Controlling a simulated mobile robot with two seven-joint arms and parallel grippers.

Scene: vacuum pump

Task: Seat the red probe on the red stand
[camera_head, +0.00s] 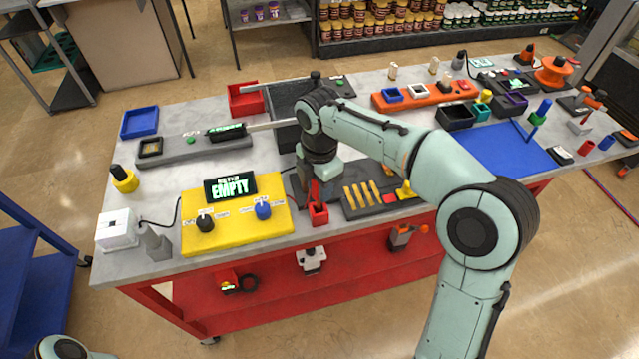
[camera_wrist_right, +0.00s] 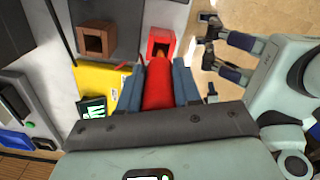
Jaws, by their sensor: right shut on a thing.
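My right gripper (camera_wrist_right: 158,80) is shut on the red probe (camera_wrist_right: 158,92), which lies between its two blue-grey fingers. The probe also shows in the head view (camera_head: 314,190), below my right wrist. The red stand (camera_head: 318,213) is a small square open box at the table's front edge. In the wrist view the stand (camera_wrist_right: 162,33) lies just beyond the probe's far end, its opening facing me. I cannot tell whether the probe's end touches or enters it. My left gripper (camera_wrist_right: 204,43) looks open and empty in the wrist view, away from the table, over the floor.
A brown square holder (camera_wrist_right: 93,41) stands beside the red stand. Left of it is the yellow panel (camera_head: 222,238) with two knobs and an "EMPTY" display (camera_head: 230,187). Right of it is a dark tray (camera_head: 352,207) with several yellow sticks. Bare tabletop shows near the panel.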

